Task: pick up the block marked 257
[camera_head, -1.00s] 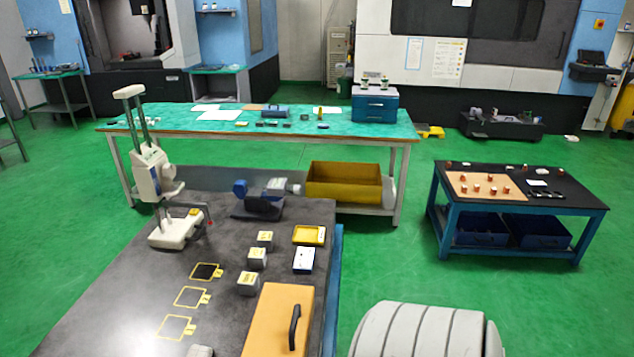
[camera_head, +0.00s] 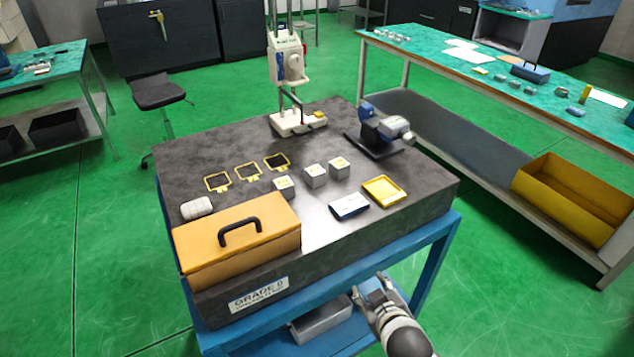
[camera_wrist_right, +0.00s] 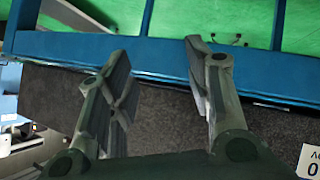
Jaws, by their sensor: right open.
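My right gripper (camera_head: 374,290) is low in front of the blue stand, below the plate's top and well apart from the blocks. In the right wrist view its two fingers (camera_wrist_right: 160,85) are spread and empty, with the plate's side and blue frame beyond. My left gripper is not in view.
An orange case (camera_head: 240,238) with a black handle stands at the plate's front left. A white box (camera_head: 349,206) and a yellow tray (camera_head: 384,191) lie right of the blocks. Yellow-outlined squares (camera_head: 247,172), a height gauge (camera_head: 298,122) and a blue device (camera_head: 380,130) are farther back.

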